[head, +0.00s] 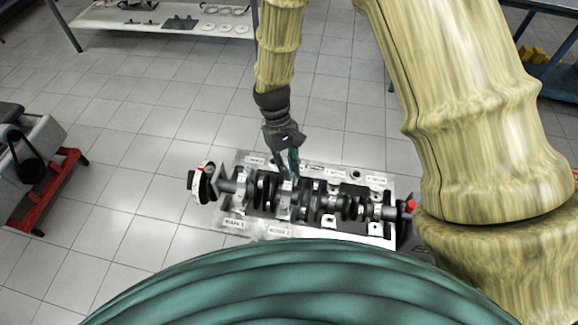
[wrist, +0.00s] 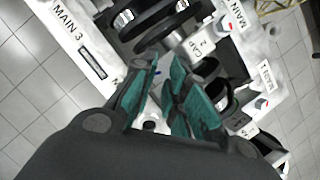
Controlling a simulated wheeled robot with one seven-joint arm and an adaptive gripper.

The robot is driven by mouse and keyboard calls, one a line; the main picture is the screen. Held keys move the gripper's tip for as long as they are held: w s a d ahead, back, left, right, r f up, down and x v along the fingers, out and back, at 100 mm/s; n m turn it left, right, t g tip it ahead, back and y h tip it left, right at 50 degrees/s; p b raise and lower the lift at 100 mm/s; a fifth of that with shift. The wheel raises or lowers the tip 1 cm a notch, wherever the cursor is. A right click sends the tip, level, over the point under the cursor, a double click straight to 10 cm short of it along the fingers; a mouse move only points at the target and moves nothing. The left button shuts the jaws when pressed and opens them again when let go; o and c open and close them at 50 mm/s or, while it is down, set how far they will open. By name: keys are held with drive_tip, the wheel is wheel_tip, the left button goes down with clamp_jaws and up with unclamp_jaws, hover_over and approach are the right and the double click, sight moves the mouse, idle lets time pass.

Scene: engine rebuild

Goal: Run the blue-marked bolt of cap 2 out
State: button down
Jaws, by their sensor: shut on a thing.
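The engine block (head: 345,228) lies on the floor area ahead with the crankshaft (head: 330,200) along it. Cap 2 (head: 284,205) is a pale bridge over the shaft, left of the block's middle; it carries a "2" label in the wrist view (wrist: 199,46). My gripper (head: 290,174) points down at the far end of cap 2. In the wrist view its teal fingers (wrist: 165,66) are closed in on the blue-marked bolt (wrist: 157,72). Only a small blue spot of the bolt shows between the fingers; its shank and seat are hidden.
Other caps and crank throws stand close on both sides of my gripper. A white shelf (head: 170,22) with parts is at the back left. A red-framed stand (head: 55,190) is at the left. Tiled floor around the block is clear.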

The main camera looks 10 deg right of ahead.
drive_tip(key=c, duration=1.4)
unclamp_jaws()
drive_tip(key=shift+a, duration=0.1)
drive_tip(key=shift+v, duration=4)
